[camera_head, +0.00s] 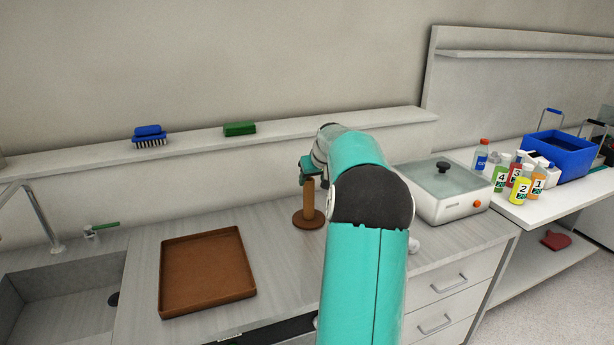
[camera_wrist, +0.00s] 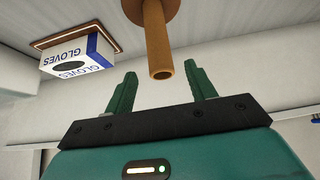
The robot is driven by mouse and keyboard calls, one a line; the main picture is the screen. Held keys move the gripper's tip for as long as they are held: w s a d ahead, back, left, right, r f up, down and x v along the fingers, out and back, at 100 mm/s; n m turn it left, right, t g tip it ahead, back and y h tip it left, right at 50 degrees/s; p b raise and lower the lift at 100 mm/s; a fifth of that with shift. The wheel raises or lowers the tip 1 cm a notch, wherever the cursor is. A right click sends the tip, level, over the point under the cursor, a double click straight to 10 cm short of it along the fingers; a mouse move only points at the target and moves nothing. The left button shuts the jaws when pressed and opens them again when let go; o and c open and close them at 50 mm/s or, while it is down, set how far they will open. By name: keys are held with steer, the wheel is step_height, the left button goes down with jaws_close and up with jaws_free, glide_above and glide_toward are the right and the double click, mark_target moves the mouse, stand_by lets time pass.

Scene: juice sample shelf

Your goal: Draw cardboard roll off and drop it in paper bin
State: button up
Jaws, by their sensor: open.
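The tan cardboard roll (camera_head: 308,200) stands upright on a round brown base (camera_head: 300,221) on the counter, left of my arm. In the wrist view the roll (camera_wrist: 157,42) points toward my gripper with its free end, and part of the brown base (camera_wrist: 178,6) shows behind it. My gripper (camera_head: 309,167) is at the top of the roll. In the wrist view its two green fingers (camera_wrist: 160,72) are apart, one on each side of the roll's end, with gaps between. My arm hides part of the counter. I cannot make out a paper bin.
A brown tray (camera_head: 165,270) lies left of the roll, by the sink (camera_head: 60,300). A white heating device (camera_head: 455,204) stands right of my arm. Numbered bottles (camera_head: 520,190) and a blue crate (camera_head: 562,158) are farther right. A gloves box (camera_wrist: 98,55) shows in the wrist view.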

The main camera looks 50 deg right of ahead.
mark_target(309, 185)
steer(key=shift+x, duration=3.8)
steer(key=c, duration=1)
steer(key=shift+c, duration=0.2)
steer(key=shift+r, duration=0.75)
step_height(309, 185, up, 13)
